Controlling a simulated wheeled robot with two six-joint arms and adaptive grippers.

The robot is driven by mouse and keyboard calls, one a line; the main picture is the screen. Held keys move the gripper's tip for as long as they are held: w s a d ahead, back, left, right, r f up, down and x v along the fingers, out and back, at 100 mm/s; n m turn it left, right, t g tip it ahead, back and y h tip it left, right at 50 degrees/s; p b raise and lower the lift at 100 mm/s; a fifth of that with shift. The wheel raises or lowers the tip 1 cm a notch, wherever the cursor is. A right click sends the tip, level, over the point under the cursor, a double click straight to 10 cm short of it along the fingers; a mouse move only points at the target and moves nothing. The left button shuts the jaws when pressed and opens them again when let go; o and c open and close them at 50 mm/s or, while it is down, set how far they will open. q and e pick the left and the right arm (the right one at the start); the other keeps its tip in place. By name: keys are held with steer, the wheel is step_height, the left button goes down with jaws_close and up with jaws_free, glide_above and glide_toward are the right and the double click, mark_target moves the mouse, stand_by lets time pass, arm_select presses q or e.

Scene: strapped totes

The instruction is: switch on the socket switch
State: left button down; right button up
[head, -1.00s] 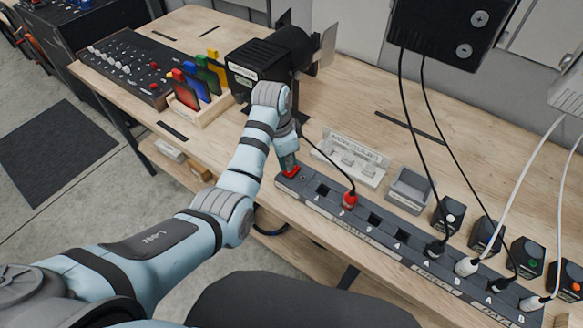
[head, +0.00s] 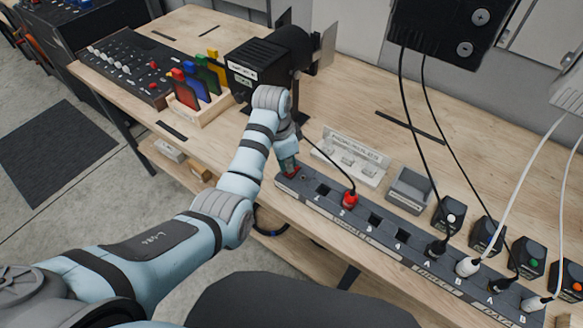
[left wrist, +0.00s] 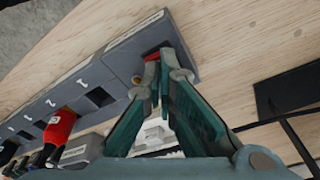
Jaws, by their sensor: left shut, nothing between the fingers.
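The socket strip (head: 335,224) is a long dark grey bar along the front edge of the bench. Its red switch (head: 293,173) is at the left end and is mostly covered by my left gripper (head: 288,164). In the left wrist view the red switch (left wrist: 151,56) shows just beyond the fingertips of my left gripper (left wrist: 160,72). The fingers are shut and empty, with their tips at the switch. I cannot tell for sure whether they touch it or which way the rocker is tilted. My right gripper is not in view.
A red plug (head: 349,200) sits in the strip, and black and white plugs fill sockets farther right. A black lamp-like device (head: 262,62), a rack of coloured filters (head: 204,108) and a clear holder (head: 352,157) stand behind. A black cable runs close to my left gripper.

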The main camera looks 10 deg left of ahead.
arm_select(q)
steer(key=shift+f, duration=0.4)
step_height(320, 180, up, 3)
steer(key=shift+f+p, duration=0.2)
steer(key=shift+p, duration=0.65)
steer(key=shift+r, duration=2.2)
